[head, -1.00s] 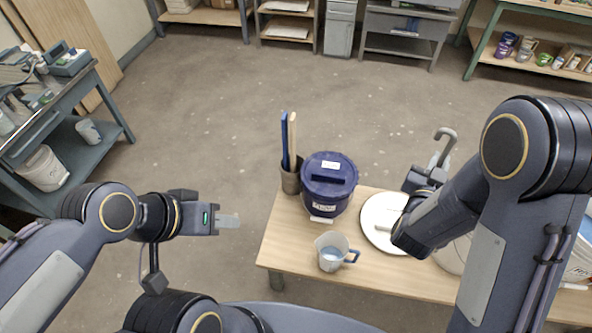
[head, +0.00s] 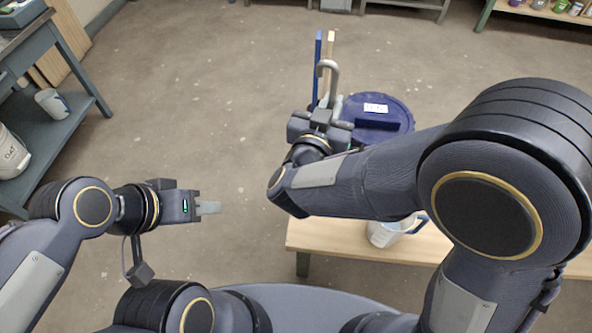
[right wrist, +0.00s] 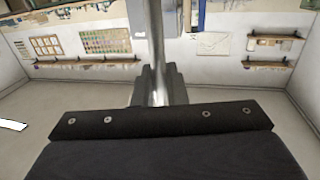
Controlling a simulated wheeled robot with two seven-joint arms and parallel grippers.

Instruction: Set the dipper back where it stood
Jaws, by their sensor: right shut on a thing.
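The dipper (head: 333,72) is a grey metal tool with a hooked top. My right gripper (head: 321,122) is shut on its handle, and the hook points up above the jaws. In the right wrist view the dipper's shaft (right wrist: 157,45) stands between the fingers. The dipper's lower end is hidden. The gripper is in front of and left of the dark blue lidded bucket (head: 395,108); my arm hides the bucket's lower part. My left gripper (head: 207,208) is empty, out over the floor left of the table; its finger gap does not show.
A blue stick (head: 317,65) and a cream stick (head: 331,50) stand just behind the right gripper; their holder is hidden. A jug (head: 383,233) stands on the wooden table (head: 320,236), partly under my right arm. A side shelf (head: 75,120) stands at left.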

